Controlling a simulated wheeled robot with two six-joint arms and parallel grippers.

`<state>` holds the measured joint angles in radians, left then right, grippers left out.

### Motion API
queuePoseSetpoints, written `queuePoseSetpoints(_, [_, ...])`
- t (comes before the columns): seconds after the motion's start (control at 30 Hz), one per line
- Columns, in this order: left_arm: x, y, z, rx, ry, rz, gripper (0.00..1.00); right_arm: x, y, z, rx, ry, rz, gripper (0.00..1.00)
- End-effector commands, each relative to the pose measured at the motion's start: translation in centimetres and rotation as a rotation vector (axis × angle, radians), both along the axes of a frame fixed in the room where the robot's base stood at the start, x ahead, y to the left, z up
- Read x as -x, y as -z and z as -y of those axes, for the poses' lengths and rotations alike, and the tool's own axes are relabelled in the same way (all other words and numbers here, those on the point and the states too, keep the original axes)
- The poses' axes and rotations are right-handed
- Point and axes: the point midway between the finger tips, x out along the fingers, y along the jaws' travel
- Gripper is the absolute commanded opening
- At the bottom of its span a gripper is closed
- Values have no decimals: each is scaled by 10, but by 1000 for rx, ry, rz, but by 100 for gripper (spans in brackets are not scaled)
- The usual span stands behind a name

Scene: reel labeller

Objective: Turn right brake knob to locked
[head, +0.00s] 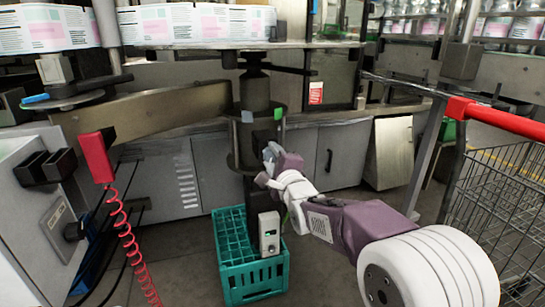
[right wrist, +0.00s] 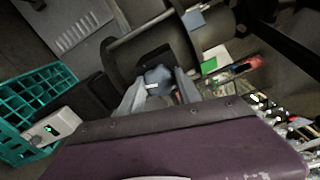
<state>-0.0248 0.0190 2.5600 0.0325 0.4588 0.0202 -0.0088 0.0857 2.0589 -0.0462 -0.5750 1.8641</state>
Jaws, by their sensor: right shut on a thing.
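The right brake knob (right wrist: 158,76) is a small blue-grey lobed knob on the dark reel column (head: 256,95). In the right wrist view it sits between the two grey fingers of my right gripper (right wrist: 156,92), which is shut on it. A short white mark shows on the knob's near face. In the head view my right gripper (head: 268,160) is at the column's lower flange and mostly hides the knob. A green tag (right wrist: 209,66) and a blue-grey tag (right wrist: 194,18) are on the column near the knob. My left gripper is not in view.
A teal crate (head: 228,262) stands on the floor below, with a grey box (head: 269,233) at its edge. A red handset (head: 97,157) with a coiled cord hangs at left. A wire cart (head: 510,180) with a red handle stands at right.

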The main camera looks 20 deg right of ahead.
Motion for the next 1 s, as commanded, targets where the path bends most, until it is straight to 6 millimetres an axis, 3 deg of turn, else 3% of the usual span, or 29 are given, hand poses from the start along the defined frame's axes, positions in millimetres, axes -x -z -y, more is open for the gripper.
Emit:
queuePoseSetpoints(0.6, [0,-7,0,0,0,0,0,0,2,0,-551,1,-25,0])
queuePoseSetpoints(1.0, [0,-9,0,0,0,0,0,0,3,0,-760,2,-33,0])
